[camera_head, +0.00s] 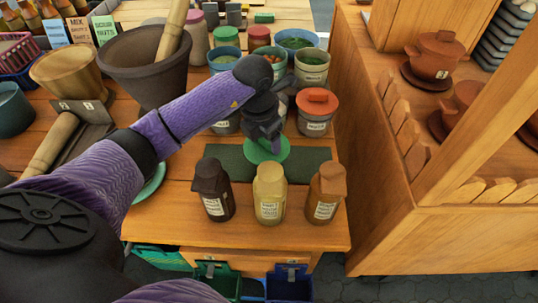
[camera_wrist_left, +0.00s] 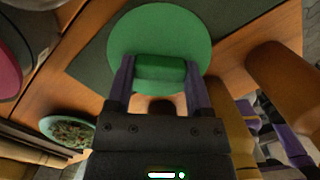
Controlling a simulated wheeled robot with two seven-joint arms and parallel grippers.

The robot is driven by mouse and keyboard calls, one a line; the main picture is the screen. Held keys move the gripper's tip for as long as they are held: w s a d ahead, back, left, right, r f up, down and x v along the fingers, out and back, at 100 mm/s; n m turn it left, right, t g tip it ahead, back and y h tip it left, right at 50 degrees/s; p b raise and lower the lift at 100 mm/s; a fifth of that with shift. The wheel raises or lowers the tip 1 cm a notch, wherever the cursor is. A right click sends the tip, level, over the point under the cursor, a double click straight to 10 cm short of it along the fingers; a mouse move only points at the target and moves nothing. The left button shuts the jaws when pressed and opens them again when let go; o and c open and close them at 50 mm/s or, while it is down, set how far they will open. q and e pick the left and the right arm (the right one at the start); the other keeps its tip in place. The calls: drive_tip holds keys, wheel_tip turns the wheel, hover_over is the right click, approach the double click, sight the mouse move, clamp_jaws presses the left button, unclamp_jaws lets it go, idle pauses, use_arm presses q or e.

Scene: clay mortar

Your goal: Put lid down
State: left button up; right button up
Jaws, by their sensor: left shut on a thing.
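A round green lid (camera_head: 272,148) is just above or on the dark green mat (camera_head: 232,164) in the head view; I cannot tell whether it touches the mat. My left gripper (camera_head: 266,140) is over the lid, with its fingers shut on the lid's knob. In the left wrist view the lid (camera_wrist_left: 160,32) shows as a green disc, and its block-like knob (camera_wrist_left: 160,70) sits between the two fingers. The mat (camera_wrist_left: 88,60) shows beside the lid there. My right gripper is not in view.
Three bottles, dark brown (camera_head: 213,192), yellow (camera_head: 269,194) and brown (camera_head: 326,192), stand along the mat's front side. A jar with an orange lid (camera_head: 317,110) stands behind the mat. A large dark mortar (camera_head: 140,75) stands left. A wooden shelf (camera_head: 440,230) stands right, past a gap.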

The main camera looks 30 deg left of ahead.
sight(266, 147)
use_arm(q)
wheel_tip(266, 147, down, 5)
drive_tip(key=shift+r+b, duration=0.2)
drive_tip(key=shift+b, duration=0.5)
drive_tip(key=shift+r, duration=0.15)
drive_tip(key=o, duration=1.2)
